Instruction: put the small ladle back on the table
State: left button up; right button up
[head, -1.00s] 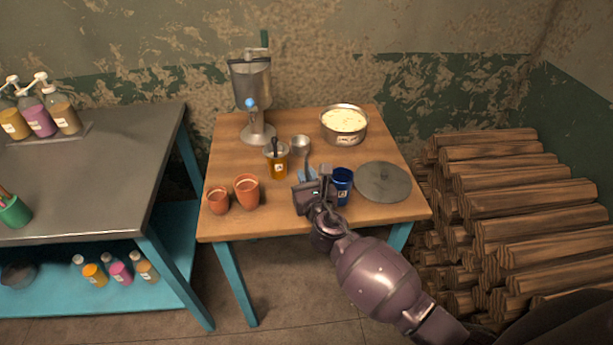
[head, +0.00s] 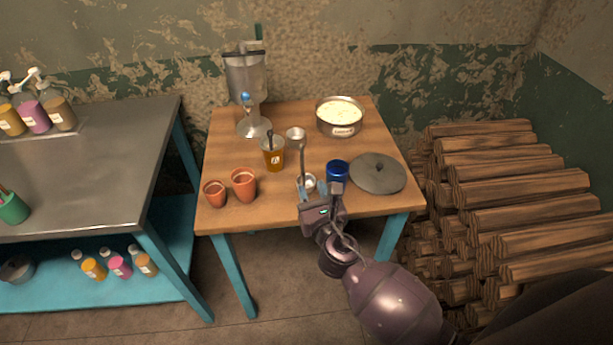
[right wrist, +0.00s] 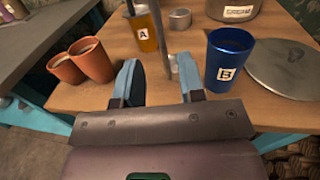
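The small ladle (head: 303,158) is a thin metal rod with a small silver bowl at its lower end. It stands upright near the front middle of the table (head: 275,208), left of the blue cup (head: 337,172). In the right wrist view the ladle's rod (right wrist: 161,42) rises between and beyond the fingers. Its bowl looks at table height, but I cannot tell the exact contact. My right gripper (head: 312,190) is at the table's front edge. In the right wrist view its fingers (right wrist: 160,72) are wide apart with nothing clamped. My left gripper is out of view.
An amber cup (head: 273,160) with a dark handle in it stands behind left. Two clay cups (head: 243,186) are at the front left. A small metal cup (head: 296,134), a pot (head: 340,118), a round lid (head: 377,174) and a dispenser (head: 247,80) surround them. Logs (head: 510,190) are stacked at right.

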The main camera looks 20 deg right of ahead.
jog(key=shift+s+a, duration=0.1)
jog(key=shift+s, duration=1.9)
jog(key=s+d+f+m+g, duration=0.2)
jog(key=s+m, duration=0.4)
jog(key=m, duration=0.5)
jog(key=s+d+f+m+g, duration=0.2)
jog(key=s+d+f+m, duration=0.3)
jog(key=m, duration=0.7)
jog(key=s+d+f+m+g, duration=0.2)
jog(key=s+f+m, duration=0.4)
jog(key=m, duration=0.6)
jog(key=shift+s+d+f+g, duration=0.35)
jog(key=shift+s+d, duration=0.25)
jog(key=shift+d, duration=0.2)
